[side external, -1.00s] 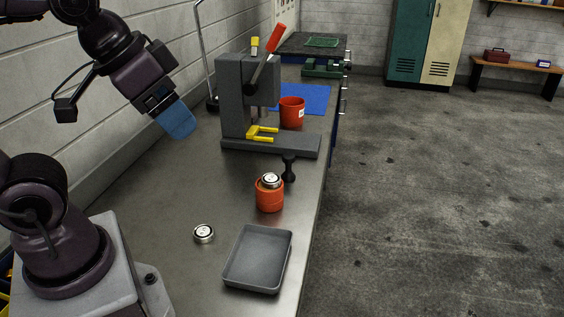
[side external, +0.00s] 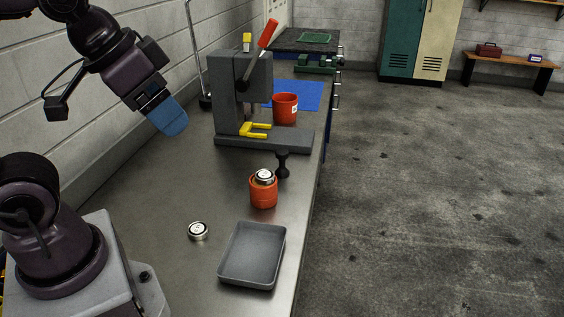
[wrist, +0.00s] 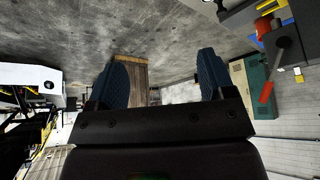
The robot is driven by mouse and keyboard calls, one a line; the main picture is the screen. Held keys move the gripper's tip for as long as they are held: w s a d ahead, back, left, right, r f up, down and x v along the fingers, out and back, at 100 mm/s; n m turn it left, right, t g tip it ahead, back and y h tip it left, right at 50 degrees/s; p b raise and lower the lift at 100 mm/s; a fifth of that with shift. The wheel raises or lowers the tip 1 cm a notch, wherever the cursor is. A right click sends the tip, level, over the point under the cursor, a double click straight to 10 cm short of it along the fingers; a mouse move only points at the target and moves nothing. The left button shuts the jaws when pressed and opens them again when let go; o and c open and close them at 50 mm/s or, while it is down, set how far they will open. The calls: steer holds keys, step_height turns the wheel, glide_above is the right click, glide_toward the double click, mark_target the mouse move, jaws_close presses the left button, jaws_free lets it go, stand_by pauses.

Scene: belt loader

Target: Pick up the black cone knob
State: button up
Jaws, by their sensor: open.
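The black cone knob (side external: 282,164) stands upright on the metal bench, narrow-waisted, just behind and to the right of an orange cup. My gripper (side external: 171,117) is high over the bench, to the left of the knob and well apart from it. In the side view its blue fingers overlap, but in the wrist view my gripper (wrist: 164,75) shows two blue fingers wide apart with nothing between them. I cannot make out the knob in the wrist view.
The orange cup (side external: 263,193) holds a silver disc part. A similar disc (side external: 198,231) and a grey tray (side external: 252,254) lie nearer. A grey press (side external: 226,95) with a red lever stands behind the knob, with a red mug (side external: 285,108) beyond. The bench's left middle is clear.

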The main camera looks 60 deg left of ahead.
steer(key=shift+c, duration=0.6)
